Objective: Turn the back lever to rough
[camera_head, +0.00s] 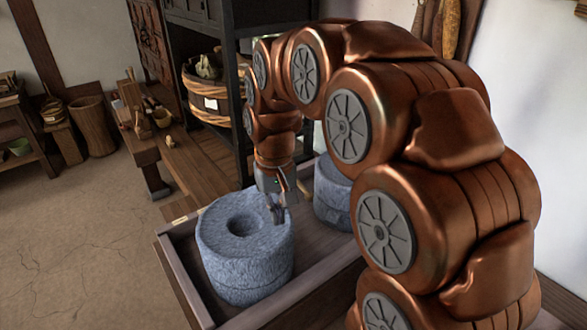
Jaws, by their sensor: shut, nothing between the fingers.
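I cannot make out the back lever or any rough marking in the head view. Two grey stone querns stand in a wooden tray (172,262). The near quern (245,268) is round, with a hole in its top. The far quern (331,200) is partly hidden behind my arm. My gripper (277,214) points down by the right rim of the near quern's top, in front of the gap between the stones. Its fingers are shut with nothing visible between them. I cannot tell whether they touch the stone.
A dark shelf (240,110) holding a wooden tub (209,101) stands behind the tray. A low bench (160,145) with small tools is to the left of it. A woven basket (94,126) stands by the wall. The floor (70,240) at left is clear.

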